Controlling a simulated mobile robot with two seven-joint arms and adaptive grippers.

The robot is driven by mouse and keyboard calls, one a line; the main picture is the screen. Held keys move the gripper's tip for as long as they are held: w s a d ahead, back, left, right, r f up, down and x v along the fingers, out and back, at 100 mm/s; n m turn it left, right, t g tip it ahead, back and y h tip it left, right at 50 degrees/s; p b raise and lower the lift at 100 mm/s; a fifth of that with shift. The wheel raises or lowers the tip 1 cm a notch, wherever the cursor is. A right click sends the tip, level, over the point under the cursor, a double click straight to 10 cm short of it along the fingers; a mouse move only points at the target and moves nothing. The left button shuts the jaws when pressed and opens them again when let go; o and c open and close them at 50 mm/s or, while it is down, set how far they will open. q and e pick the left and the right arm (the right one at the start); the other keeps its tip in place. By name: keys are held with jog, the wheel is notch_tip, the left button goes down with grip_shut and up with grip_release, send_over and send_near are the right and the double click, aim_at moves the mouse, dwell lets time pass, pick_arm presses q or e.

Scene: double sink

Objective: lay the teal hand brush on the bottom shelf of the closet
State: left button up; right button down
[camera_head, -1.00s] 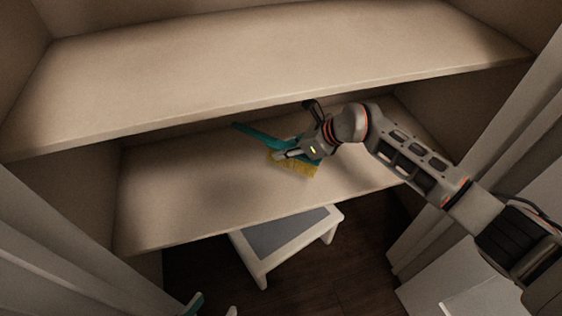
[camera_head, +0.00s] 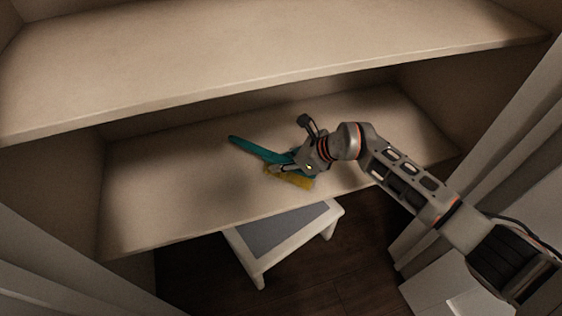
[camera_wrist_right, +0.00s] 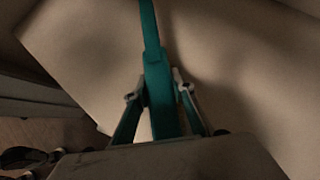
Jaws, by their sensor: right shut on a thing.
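The teal hand brush (camera_head: 258,149) with yellow bristles (camera_head: 291,177) is over the lower of the two closet shelves in view; I cannot tell whether it touches the board. Its handle points to the back left. My right gripper (camera_head: 287,163) is shut on the brush near its head. In the right wrist view the brush (camera_wrist_right: 158,85) lies between the two fingers of my right gripper (camera_wrist_right: 158,92), with the handle running away upward. The bottom shelf (camera_head: 160,185) is otherwise bare. My left gripper is not in view.
An upper shelf (camera_head: 250,50) hangs above. A white stool with a grey top (camera_head: 285,228) stands on the dark floor (camera_head: 340,275) below the shelf's front edge. Open door panels (camera_head: 500,150) flank the right side. The left part of the shelf is free.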

jog(key=shift+s+f, duration=0.15)
jog(key=shift+f, duration=0.45)
jog(key=c, duration=1.9)
grip_release()
jog(key=shift+f, duration=0.1)
jog(key=shift+o, duration=0.9)
jog(key=shift+f, duration=0.1)
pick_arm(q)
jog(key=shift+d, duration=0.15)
pick_arm(e)
jog(key=shift+r, duration=0.35)
